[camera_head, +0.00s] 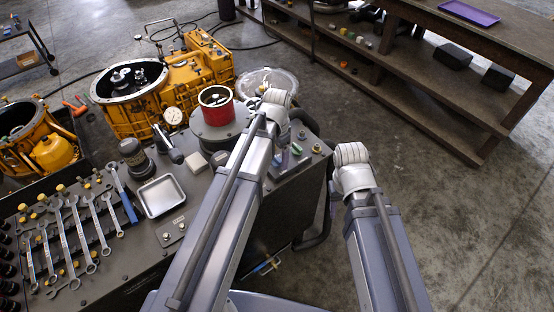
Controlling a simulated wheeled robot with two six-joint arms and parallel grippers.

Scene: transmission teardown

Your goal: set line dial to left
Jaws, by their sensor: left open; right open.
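I cannot tell for certain which part is the line dial. A round white-faced gauge (173,116) stands on the bench beside the yellow housing. Near it are a dark knob-like cylinder (133,153) and a dark lever-shaped part with a light end (170,146). My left arm reaches over the bench from below, its pale joint right of the red-rimmed cup. My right arm reaches up at the bench's right side, its pale joint over the floor. Neither gripper's fingers show; both are hidden or out of view.
Yellow transmission housings (170,90) stand behind. A wooden shelf table (440,30) is at upper right. The floor (470,220) at right is clear.

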